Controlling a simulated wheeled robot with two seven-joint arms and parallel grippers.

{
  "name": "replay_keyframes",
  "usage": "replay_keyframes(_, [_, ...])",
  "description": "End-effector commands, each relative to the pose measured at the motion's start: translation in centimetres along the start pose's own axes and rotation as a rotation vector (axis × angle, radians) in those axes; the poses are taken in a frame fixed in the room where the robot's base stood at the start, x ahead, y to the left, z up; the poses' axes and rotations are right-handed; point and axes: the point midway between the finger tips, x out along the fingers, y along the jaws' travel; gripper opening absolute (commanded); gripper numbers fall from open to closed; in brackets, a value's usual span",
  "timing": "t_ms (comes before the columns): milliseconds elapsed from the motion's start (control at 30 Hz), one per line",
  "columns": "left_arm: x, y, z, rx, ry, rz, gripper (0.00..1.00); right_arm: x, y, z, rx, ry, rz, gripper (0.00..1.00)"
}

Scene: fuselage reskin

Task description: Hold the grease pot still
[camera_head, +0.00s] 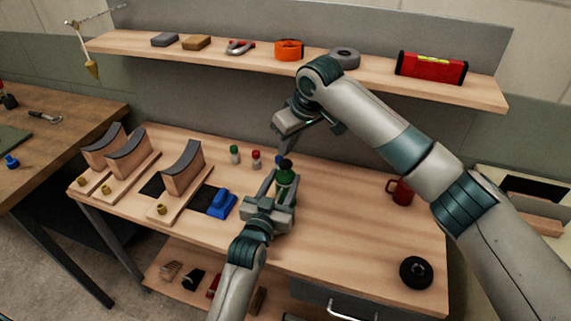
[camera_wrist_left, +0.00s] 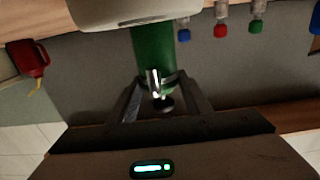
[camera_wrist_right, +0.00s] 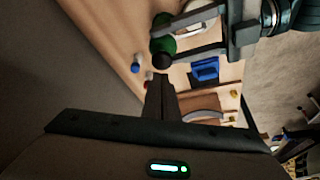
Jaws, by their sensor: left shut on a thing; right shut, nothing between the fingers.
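The green pot with a dark cap, which I take to be the grease pot (camera_head: 286,182), stands upright over the workbench. My left gripper (camera_head: 283,182) is shut on its sides. The pot's green body also shows in the left wrist view (camera_wrist_left: 153,48) between the fingers, its lower end hidden there. My right gripper (camera_head: 281,150) is shut and empty, above and behind the pot. In the right wrist view its closed fingers (camera_wrist_right: 160,95) are apart from the pot (camera_wrist_right: 164,34) and its dark cap (camera_wrist_right: 162,60).
On the workbench (camera_head: 340,225) are small bottles with green (camera_head: 234,154) and red (camera_head: 256,159) caps, a blue tool (camera_head: 222,204), curved blocks (camera_head: 183,168), a red mug (camera_head: 400,190) and a black round part (camera_head: 416,272). A shelf (camera_head: 210,52) runs behind. Right of the pot is clear bench.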

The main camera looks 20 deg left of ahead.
Motion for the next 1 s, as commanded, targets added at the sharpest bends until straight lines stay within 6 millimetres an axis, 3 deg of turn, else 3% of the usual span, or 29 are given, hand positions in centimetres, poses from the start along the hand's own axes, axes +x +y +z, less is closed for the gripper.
replay_keyframes(233, [-0.01, -0.01, 0.05, 0.0, -0.001, 0.0, 0.06, 1.06, -0.01, 0.49, 0.0, -0.001, 0.0, 0.0])
replay_keyframes(1000, [-0.01, -0.01, 0.06, 0.0, -0.001, 0.0, 0.06, 1.06, 0.01, 0.48, 0.0, 0.0, 0.0, 0.0])
